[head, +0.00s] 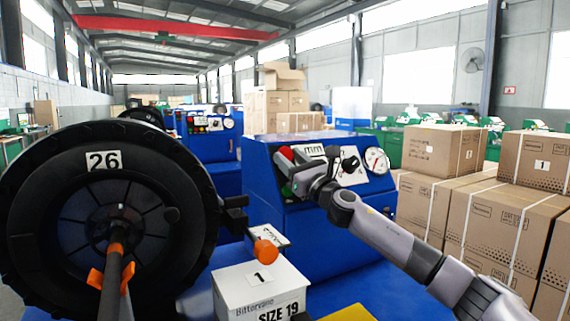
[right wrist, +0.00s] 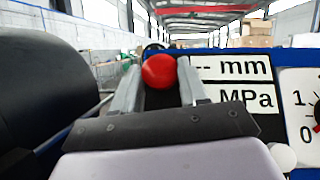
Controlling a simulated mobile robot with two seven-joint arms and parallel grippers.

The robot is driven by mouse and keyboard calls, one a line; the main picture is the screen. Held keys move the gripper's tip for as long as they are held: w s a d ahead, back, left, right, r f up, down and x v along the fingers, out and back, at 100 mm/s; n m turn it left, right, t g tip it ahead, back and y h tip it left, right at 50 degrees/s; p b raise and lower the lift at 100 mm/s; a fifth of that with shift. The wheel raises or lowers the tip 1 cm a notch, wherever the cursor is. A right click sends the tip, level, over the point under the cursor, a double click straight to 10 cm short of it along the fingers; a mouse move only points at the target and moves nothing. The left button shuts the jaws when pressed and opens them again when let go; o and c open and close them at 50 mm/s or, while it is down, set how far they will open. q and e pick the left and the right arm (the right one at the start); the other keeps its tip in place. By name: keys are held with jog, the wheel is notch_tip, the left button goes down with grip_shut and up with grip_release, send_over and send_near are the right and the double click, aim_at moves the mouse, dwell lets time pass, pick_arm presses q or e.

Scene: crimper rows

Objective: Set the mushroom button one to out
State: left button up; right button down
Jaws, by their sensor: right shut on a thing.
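A red mushroom button (head: 286,153) is on the sloped panel of the near blue machine, at the panel's upper left. In the right wrist view the red button (right wrist: 159,71) sits between the two grey fingers. My right gripper (head: 291,164) is shut on it, reaching in from the right and partly covering the panel. The fingers also show in the right wrist view (right wrist: 160,88). Whether the button is pushed in or out cannot be told. My left gripper is not in view.
The near blue machine (head: 335,230) has a pressure gauge (head: 376,161) right of the button. A big black reel marked 26 (head: 150,165) fills the left. A white box (head: 262,290) stands in front. Cardboard boxes (head: 500,225) are stacked at right.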

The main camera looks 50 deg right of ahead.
jog(key=shift+a, duration=0.1)
jog(key=c, duration=0.9)
grip_release()
jog(key=shift+c, duration=0.2)
jog(key=shift+o, duration=0.5)
jog(key=shift+s+r, duration=0.15)
jog(key=shift+s, duration=0.05)
